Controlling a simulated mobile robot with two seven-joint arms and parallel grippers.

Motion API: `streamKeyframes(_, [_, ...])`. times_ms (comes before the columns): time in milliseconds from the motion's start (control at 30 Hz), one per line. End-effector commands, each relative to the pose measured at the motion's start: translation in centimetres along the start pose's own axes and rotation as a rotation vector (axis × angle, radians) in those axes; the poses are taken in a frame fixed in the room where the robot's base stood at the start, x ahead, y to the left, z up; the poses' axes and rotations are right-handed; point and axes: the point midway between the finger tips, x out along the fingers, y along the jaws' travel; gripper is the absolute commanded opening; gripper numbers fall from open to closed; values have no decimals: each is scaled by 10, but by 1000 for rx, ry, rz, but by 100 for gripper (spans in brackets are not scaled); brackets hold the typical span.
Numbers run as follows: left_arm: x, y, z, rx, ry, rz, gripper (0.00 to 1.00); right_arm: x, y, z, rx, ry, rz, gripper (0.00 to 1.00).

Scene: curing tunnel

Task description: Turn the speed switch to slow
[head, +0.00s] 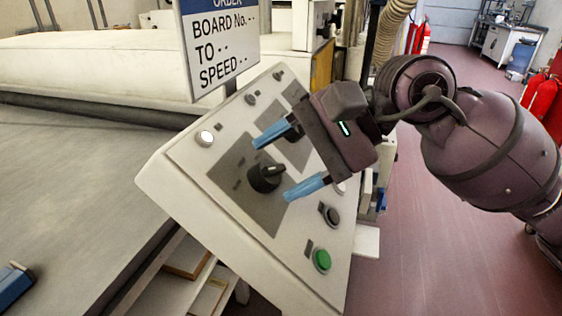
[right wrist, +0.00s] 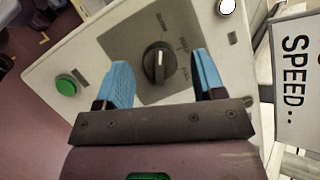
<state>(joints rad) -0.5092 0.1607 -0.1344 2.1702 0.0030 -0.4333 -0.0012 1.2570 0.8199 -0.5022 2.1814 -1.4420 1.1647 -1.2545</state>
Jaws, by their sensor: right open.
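A black rotary switch (head: 265,177) sits on a dark grey plate on the sloping control panel (head: 170,178). A second black knob (head: 294,131) on another dark plate is partly hidden behind that gripper. A blue fingertip of what looks like my left gripper (head: 14,286) shows at the lower left edge.
A green button (head: 321,260), a dark button (head: 329,214) and a white lamp (head: 205,138) are on the panel. A sign (head: 219,45) reading "SPEED" stands above it. A grey conveyor (head: 70,185) lies left; red floor is open at right.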

Motion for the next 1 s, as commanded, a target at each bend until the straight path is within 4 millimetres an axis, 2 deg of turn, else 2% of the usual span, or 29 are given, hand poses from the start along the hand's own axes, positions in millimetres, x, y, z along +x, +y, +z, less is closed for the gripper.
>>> streamKeyframes(500, [-2,-1,-4,0,6,-2,100,-85,0,0,1,2,-1,63])
streamKeyframes(700, [-2,-1,-4,0,7,-2,100,-99,0,0,-1,1,0,63])
streamKeyframes(1000, [-1,-1,-4,0,8,-1,100,-101,0,0,-1,0,-1,63])
